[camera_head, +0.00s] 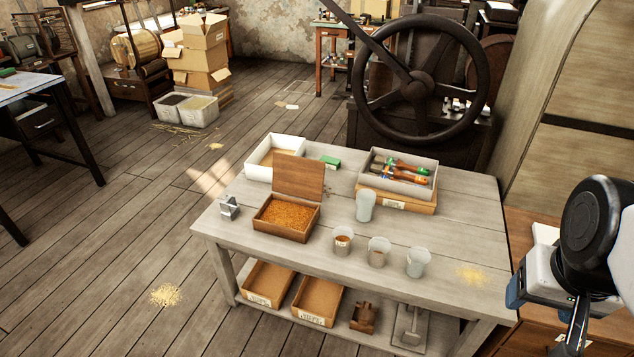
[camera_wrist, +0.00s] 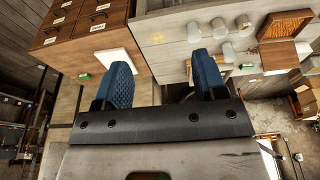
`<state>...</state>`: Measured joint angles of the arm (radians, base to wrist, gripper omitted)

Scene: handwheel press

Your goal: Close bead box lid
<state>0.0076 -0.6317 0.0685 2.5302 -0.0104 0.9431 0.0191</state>
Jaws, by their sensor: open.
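The bead box (camera_head: 284,218) is a small wooden box filled with orange-brown beads, on the left half of the grey plank table. Its wooden lid (camera_head: 298,179) stands open, nearly upright at the box's back edge. In the wrist view the box (camera_wrist: 285,24) is at the upper right, with the lid (camera_wrist: 277,56) beside it. My gripper (camera_wrist: 163,76) has its two blue fingers wide apart with nothing between them. In the head view it is at the far right, beyond the table's right end and well away from the box.
Several cups (camera_head: 378,251) stand right of the box, one holding brown material. A white tray (camera_head: 259,172) and green block (camera_head: 330,162) are behind the lid. A grey tool tray (camera_head: 412,160) stands at the back right. A metal block (camera_head: 229,207) is left of the box. A large handwheel (camera_head: 482,72) rises behind the table.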

